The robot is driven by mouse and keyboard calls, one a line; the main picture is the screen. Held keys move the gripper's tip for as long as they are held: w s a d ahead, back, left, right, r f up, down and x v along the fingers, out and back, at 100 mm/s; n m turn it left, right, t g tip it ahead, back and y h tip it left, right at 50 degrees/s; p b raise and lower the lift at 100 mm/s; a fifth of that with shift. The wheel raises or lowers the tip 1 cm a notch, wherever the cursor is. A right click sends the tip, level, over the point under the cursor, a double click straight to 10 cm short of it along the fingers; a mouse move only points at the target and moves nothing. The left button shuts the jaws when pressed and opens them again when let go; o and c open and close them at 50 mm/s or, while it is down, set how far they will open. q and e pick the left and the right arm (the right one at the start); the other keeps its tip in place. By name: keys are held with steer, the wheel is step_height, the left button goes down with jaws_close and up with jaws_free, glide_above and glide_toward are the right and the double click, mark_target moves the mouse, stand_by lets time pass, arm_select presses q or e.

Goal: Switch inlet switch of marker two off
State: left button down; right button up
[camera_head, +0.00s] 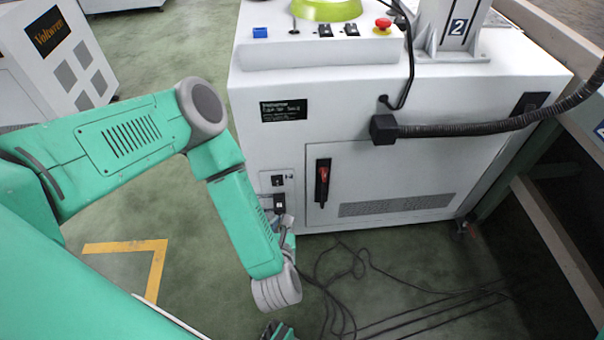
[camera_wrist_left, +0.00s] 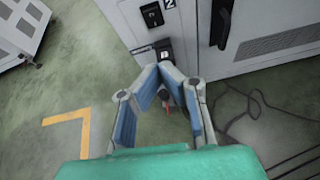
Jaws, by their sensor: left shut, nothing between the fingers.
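The white machine (camera_head: 400,90) marked 2 has a small side panel at its lower left front. A black switch (camera_head: 278,181) sits on that panel, with a black inlet (camera_head: 279,203) below it. In the left wrist view the switch (camera_wrist_left: 152,14) is at the top beside a 2 label, and the inlet (camera_wrist_left: 163,50) is just under it. My left gripper (camera_head: 284,222) is low in front of the panel, partly hidden by my wrist. In the left wrist view its blue-padded fingers (camera_wrist_left: 165,68) meet at the tips, shut and empty, just below the inlet. Contact cannot be told.
A door with a red and black handle (camera_head: 322,183) is right of the panel. Black cables (camera_head: 350,270) lie on the floor below. A thick black hose (camera_head: 480,126) runs from the machine to the right.

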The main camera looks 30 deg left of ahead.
arm_select(q)
steer(key=n, duration=0.1)
steer(key=b, duration=0.4)
glide_toward(277, 181)
step_height(277, 181, down, 5)
steer(key=w+a, duration=0.2)
steer(key=w, duration=0.1)
steer(key=shift+w+a+r, duration=0.2)
steer(key=shift+w+a, duration=0.1)
steer(key=shift+w, duration=0.1)
steer(key=shift+w+a+r, duration=0.25)
steer(key=shift+w, duration=0.15)
steer(key=shift+w+a+r+b, duration=0.1)
steer(key=shift+w+b, duration=0.15)
steer(key=shift+b, duration=0.1)
steer(key=shift+w+r, duration=0.2)
steer(key=shift+w, duration=0.1)
arm_select(e)
steer(key=f, duration=0.4)
steer(key=shift+w+a+f, duration=0.15)
steer(key=shift+w+f, duration=0.1)
steer(key=shift+f, duration=0.1)
